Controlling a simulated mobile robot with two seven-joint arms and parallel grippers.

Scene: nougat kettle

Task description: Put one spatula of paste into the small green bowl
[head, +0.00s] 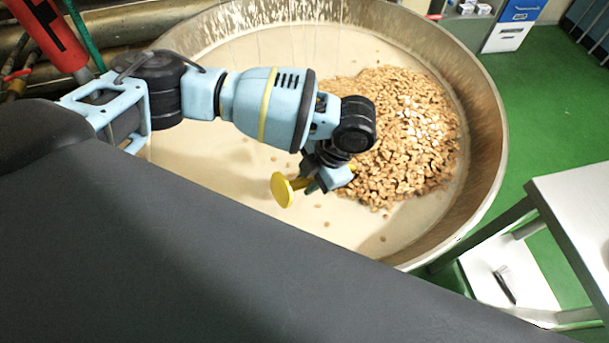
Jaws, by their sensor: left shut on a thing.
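A large metal kettle (489,130) fills the upper middle of the head view. It holds pale cream paste (215,170) with a heap of brown nuts (405,130) on the right side. My left gripper (322,178) is over the paste, beside the left edge of the nut heap. It is shut on a yellow tool (283,190), which looks like the spatula. The tool's round flat yellow end shows to the left of the fingers. The rest of it is hidden by the gripper. I do not see the small green bowl or my right gripper.
A light table (583,205) stands at the right edge, close to the kettle. Below it is a white shelf (488,268) with a dark slim object (504,286). A blue and white box (511,27) stands at the back right on the green floor (545,105).

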